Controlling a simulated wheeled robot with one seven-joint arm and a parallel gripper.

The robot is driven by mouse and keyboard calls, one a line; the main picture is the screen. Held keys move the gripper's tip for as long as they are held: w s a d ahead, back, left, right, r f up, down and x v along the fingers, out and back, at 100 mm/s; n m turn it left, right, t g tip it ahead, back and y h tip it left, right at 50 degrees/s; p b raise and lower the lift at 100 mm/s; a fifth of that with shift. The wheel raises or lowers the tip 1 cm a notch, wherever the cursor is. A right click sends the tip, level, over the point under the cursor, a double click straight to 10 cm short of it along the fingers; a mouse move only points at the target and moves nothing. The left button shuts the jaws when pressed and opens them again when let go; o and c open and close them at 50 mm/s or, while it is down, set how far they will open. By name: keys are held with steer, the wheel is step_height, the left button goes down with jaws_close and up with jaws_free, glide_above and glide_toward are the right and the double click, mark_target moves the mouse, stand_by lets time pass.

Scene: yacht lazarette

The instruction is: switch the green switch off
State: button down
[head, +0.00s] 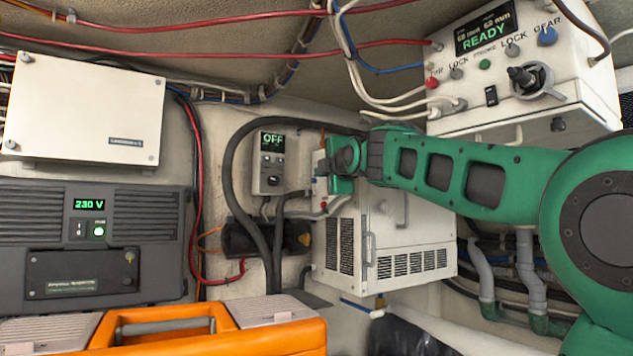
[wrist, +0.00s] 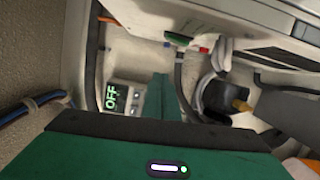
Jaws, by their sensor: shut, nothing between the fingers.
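A small round switch (head: 98,231) glows green on the dark 230 V unit (head: 62,245) at the left of the head view, beside a second small switch. A green button (head: 485,64) also shows on the white READY box at the upper right. My gripper (head: 343,165) is shut and empty, in front of the white vented cabinet and right of the small OFF panel (head: 270,163). It is well to the right of the glowing switch. In the wrist view the OFF panel (wrist: 117,98) lies beyond my gripper's green body. The glowing switch is not recognisable there.
The white READY box (head: 465,100) hangs at the upper right, the vented cabinet (head: 425,262) below it. A thick black hose (head: 228,165) loops around the OFF panel. An orange toolbox (head: 265,335) stands at the lower left. Red cables (head: 197,190) hang beside the 230 V unit.

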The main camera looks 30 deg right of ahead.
steer(key=shift+s+a, duration=0.2)
steer(key=shift+s, duration=1.1)
steer(key=shift+s+a, duration=0.15)
steer(key=shift+s, duration=1.15)
steer(key=s+d+f+m+g, duration=0.2)
steer(key=s+f+m+g, duration=0.15)
steer(key=f, duration=0.75)
steer(key=s+d+f+m+g, duration=0.15)
steer(key=s+f+m, duration=0.25)
steer(key=f, duration=0.6)
steer(key=s+d+f+m+g, duration=0.2)
steer(key=s+f+m+g, duration=0.15)
steer(key=f, duration=0.75)
steer(key=s+a+f+m+g+y, duration=0.1)
steer(key=s+a+f+m+g, duration=0.2)
steer(key=s+f, duration=0.9)
steer(key=s+a+f+m+g+y, duration=0.2)
steer(key=s+f+m+g, duration=0.4)
steer(key=s+f+m, duration=0.3)
steer(key=s+a+f, duration=0.1)
steer(key=s+f, duration=0.2)
steer(key=s, duration=0.2)
steer(key=shift+s+a+y, duration=0.15)
steer(key=shift+s+y, duration=0.05)
steer(key=shift+y, duration=0.1)
steer(key=shift+f, duration=0.1)
